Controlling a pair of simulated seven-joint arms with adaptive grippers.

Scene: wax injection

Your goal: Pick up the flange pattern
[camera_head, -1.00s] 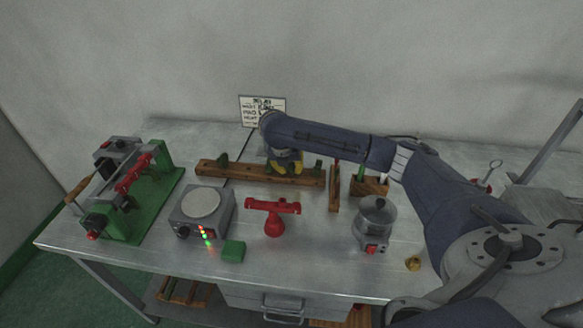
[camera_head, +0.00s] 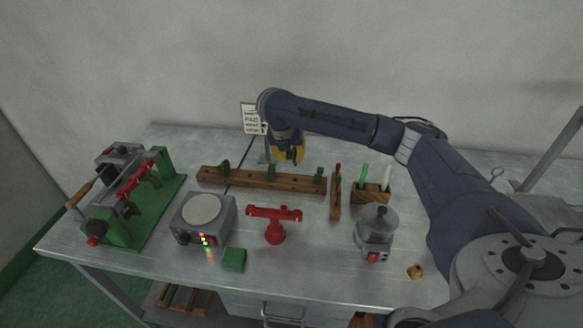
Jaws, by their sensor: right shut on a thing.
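My right gripper (camera_head: 290,155), with yellow fingers, is above the back edge of the long wooden rack (camera_head: 245,179). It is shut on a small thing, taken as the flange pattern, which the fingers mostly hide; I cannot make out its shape. My left gripper is not in view.
A green clamp machine (camera_head: 128,195) stands at the left, with a grey hot plate (camera_head: 203,217) beside it. A red stand (camera_head: 275,228), a green block (camera_head: 234,259), a metal pot (camera_head: 376,228), a wooden tool holder (camera_head: 371,196) and a small brass piece (camera_head: 415,271) share the table.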

